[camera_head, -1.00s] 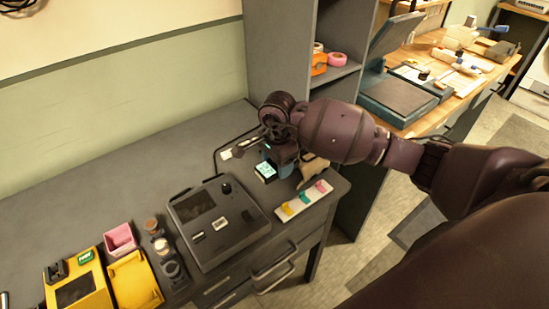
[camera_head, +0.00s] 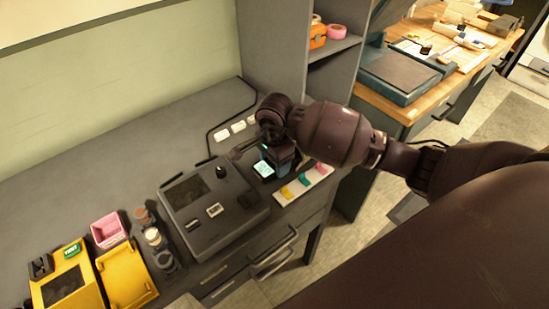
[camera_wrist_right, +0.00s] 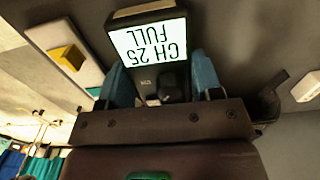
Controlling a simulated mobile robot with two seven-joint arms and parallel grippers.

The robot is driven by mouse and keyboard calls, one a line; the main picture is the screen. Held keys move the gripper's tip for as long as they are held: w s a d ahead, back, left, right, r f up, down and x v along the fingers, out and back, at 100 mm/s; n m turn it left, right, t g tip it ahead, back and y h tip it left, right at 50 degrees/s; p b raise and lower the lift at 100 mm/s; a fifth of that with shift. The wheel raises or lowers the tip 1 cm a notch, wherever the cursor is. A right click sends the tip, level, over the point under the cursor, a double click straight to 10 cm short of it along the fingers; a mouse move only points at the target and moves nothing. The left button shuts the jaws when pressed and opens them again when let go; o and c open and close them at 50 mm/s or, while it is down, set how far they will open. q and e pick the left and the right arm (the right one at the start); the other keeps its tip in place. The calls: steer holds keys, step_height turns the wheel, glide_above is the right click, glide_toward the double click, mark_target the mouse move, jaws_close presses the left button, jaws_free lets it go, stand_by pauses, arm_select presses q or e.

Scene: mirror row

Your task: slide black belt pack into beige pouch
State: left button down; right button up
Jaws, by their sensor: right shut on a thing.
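The black belt pack (camera_head: 263,170) has a lit screen and is in my right gripper (camera_head: 269,157), above the back right part of the grey desk. In the right wrist view its screen (camera_wrist_right: 150,42) reads "CH 25 FULL", upside down. There the blue fingers of the right gripper (camera_wrist_right: 162,85) stand on both sides of the pack, closed on it. I cannot make out the beige pouch clearly; my right arm covers the desk's right end. My left gripper is not in view.
A dark grey device (camera_head: 213,207) stands just left of the held pack. A white strip with coloured blocks (camera_head: 303,187) lies at the desk's right front, and white pieces (camera_head: 237,128) lie behind. A grey shelf (camera_head: 285,60) rises behind the arm. The left back of the desk is clear.

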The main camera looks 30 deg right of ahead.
steer(key=o, duration=1.1)
steer(key=shift+r, duration=0.1)
